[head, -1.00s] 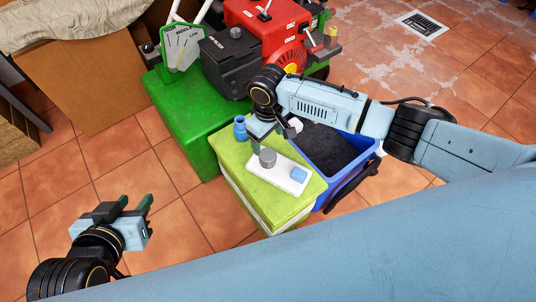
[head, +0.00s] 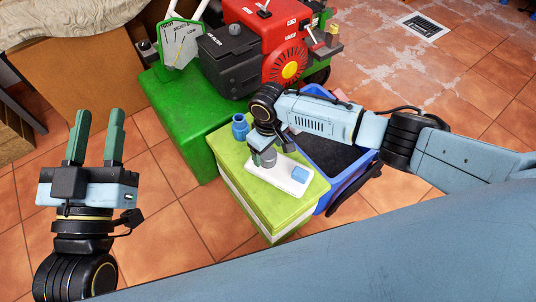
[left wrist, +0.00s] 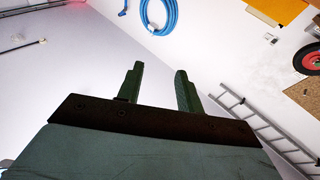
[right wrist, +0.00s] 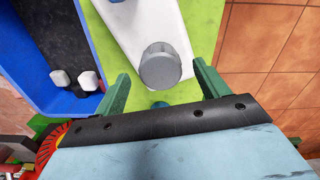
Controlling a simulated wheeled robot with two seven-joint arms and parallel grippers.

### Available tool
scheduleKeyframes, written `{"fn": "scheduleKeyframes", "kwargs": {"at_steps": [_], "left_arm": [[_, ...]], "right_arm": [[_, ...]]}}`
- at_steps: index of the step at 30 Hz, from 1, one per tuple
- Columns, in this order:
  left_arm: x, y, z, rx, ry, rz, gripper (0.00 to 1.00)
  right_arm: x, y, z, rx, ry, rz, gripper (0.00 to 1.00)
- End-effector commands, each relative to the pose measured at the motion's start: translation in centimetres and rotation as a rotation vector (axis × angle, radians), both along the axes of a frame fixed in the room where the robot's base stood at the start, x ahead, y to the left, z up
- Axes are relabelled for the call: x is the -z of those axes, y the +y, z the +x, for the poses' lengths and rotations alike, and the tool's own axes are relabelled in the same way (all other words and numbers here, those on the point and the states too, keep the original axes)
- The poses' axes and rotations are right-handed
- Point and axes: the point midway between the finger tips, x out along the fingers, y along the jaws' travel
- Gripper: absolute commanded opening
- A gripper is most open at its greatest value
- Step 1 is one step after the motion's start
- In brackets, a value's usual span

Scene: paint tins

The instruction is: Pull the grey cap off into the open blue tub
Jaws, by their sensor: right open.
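The grey cap (right wrist: 160,68) is a round grey cylinder at the near end of a white board (head: 287,178). The board lies on a green-topped box. In the right wrist view the cap is just beyond and between my right fingertips (right wrist: 161,82), with gaps on both sides. In the head view my right gripper (head: 263,148) is over the cap (head: 268,158) and partly hides it. It is open. The open blue tub (head: 362,166), dark inside, stands right of the box. My left gripper (head: 97,118) is open and empty, fingers up, over the floor at left.
A small blue jar (head: 240,127) stands on the box's back corner, close to my right gripper. A blue block (head: 300,174) sits on the board's right end. A red engine (head: 270,55) stands behind. Floor at left is clear.

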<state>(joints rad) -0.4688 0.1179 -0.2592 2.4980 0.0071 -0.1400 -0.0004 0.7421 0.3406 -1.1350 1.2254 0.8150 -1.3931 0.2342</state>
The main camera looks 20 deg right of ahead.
Motion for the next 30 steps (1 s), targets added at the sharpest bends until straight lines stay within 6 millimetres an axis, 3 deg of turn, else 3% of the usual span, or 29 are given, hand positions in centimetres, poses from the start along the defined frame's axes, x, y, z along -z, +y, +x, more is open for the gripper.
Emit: {"fn": "scheduleKeyframes", "kwargs": {"at_steps": [9, 21, 30], "left_arm": [[-2.5, 0.0, -1.2, 0.007, -0.204, -0.064, 0.36], [-3.1, 0.0, -1.5, 0.009, -0.242, -0.077, 0.36], [-3.0, 0.0, -1.5, 0.008, -0.242, -0.076, 0.36]], "right_arm": [[2.1, 0.0, 0.0, -0.001, 0.0, 0.0, 0.74], [2.3, 0.0, 0.0, -0.001, 0.0, 0.0, 0.74], [2.3, 0.0, 0.0, -0.001, 0.0, 0.0, 0.37]]}}
